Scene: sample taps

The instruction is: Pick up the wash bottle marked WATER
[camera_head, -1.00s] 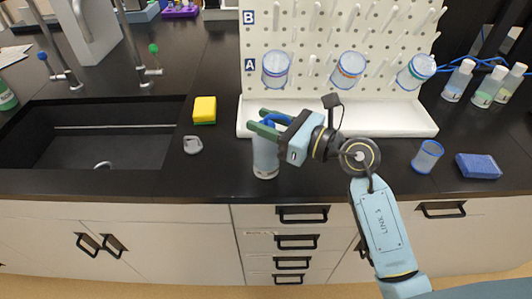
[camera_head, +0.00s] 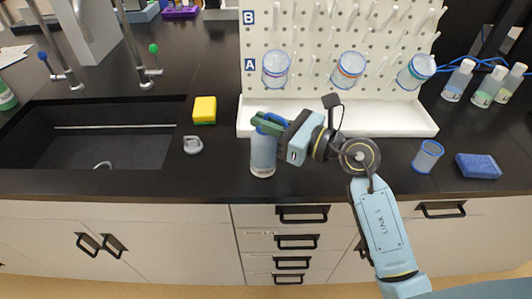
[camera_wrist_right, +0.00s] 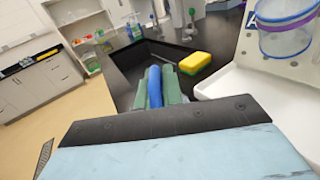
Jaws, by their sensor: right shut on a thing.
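A pale, bluish bottle (camera_head: 263,156) with a blue top stands upright near the front edge of the black bench, in front of the white pegboard tray. I cannot read a WATER marking on it. My right gripper (camera_head: 268,123) reaches in from the right and is shut on the bottle's blue top. In the right wrist view, the blue top (camera_wrist_right: 155,87) sits between the green fingers, and the bottle's body is hidden. My left gripper is not in view.
A yellow sponge (camera_head: 204,110) and a grey piece (camera_head: 192,145) lie left of the bottle, beside the black sink (camera_head: 90,150). The pegboard (camera_head: 340,50) with hanging containers stands behind. A blue-rimmed cup (camera_head: 428,156) and a blue sponge (camera_head: 478,166) are to the right.

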